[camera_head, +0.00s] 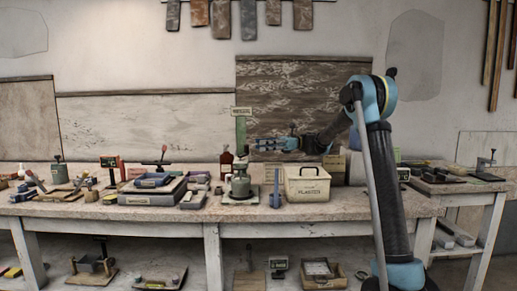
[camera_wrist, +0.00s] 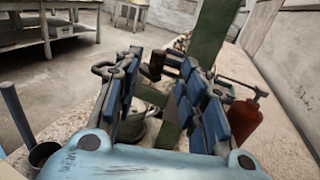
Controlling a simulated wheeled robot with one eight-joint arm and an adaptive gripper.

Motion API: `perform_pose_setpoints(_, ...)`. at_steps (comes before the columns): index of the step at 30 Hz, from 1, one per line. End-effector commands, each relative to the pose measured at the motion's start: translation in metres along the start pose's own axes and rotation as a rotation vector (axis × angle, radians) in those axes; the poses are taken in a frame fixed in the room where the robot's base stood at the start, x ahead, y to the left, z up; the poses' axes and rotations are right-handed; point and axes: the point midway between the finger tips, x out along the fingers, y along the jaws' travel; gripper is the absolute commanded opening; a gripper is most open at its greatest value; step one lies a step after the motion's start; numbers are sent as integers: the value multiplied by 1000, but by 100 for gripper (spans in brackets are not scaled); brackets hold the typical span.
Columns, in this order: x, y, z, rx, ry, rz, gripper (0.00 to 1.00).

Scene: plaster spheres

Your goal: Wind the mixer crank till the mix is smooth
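The mixer seems to be the grey-green pot (camera_head: 240,186) on a plate near the middle of the bench in the head view. In the wrist view the pot (camera_wrist: 136,122) shows below and partly behind my fingers. A dark upright knob (camera_wrist: 153,66), perhaps the crank handle, shows between the fingertips; I cannot tell whether they touch it. My gripper (camera_head: 259,144) is above the pot, fingers pointing left. In the wrist view my gripper (camera_wrist: 160,66) has its two blue-padded fingers apart. The mix inside the pot is hidden.
A green post (camera_head: 241,133) with a sign stands behind the pot. A red-brown bottle (camera_head: 226,163) stands close by, also seen in the wrist view (camera_wrist: 246,118). A cream plaster box (camera_head: 308,189) is right of the pot. Trays and tools crowd the left bench.

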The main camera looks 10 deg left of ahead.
Motion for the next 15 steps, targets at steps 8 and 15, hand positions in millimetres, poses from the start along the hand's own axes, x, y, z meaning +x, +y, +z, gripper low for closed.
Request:
perform_pose_setpoints(8, -4, 0, 0, 0, 0, 0, 38)
perform_pose_setpoints(15, -2, 1, 4, 11, 19, -13, 1)
